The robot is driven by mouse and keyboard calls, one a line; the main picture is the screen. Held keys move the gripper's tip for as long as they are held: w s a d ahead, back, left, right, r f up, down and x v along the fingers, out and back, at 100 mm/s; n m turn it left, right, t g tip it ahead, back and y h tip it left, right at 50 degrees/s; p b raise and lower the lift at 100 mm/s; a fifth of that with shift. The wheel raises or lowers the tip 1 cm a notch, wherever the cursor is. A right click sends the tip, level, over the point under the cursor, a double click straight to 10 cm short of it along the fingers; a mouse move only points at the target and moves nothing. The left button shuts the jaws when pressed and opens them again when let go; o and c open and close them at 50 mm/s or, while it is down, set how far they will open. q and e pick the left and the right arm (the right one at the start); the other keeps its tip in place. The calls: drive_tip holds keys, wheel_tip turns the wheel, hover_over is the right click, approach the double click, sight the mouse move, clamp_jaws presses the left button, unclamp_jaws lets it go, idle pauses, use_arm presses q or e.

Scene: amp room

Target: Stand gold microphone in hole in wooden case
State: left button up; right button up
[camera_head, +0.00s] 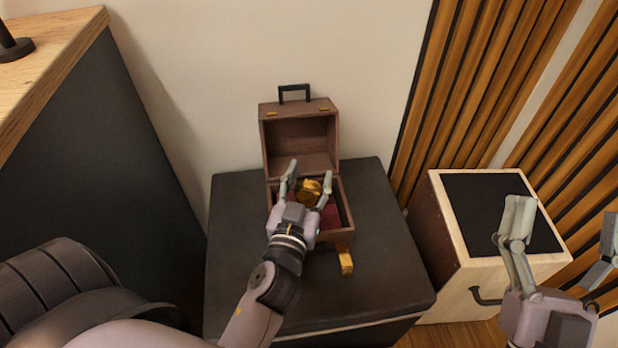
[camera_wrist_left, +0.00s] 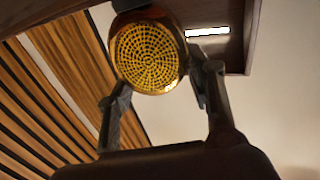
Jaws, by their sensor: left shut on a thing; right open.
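The gold microphone (camera_head: 308,190) shows its round head between the fingers of my left gripper (camera_head: 309,175), over the open wooden case (camera_head: 300,150). In the left wrist view its perforated gold head (camera_wrist_left: 148,55) sits between both fingers, which are shut on it. The lower part of the microphone is hidden, so I cannot tell whether it is in a hole. The case has a raised lid and a dark red interior, mostly covered by my gripper. My right gripper (camera_head: 563,222) is open and empty at the far right.
The case stands on a black box-like top (camera_head: 235,235). A small gold object (camera_head: 345,260) lies on it in front of the case. A light wooden cabinet (camera_head: 500,283) with a black top stands at the right. A wall is close behind the lid.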

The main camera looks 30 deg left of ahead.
idle(0.4)
use_arm(q)
drive_tip(key=o, duration=1.6)
wheel_tip(320, 180, up, 10)
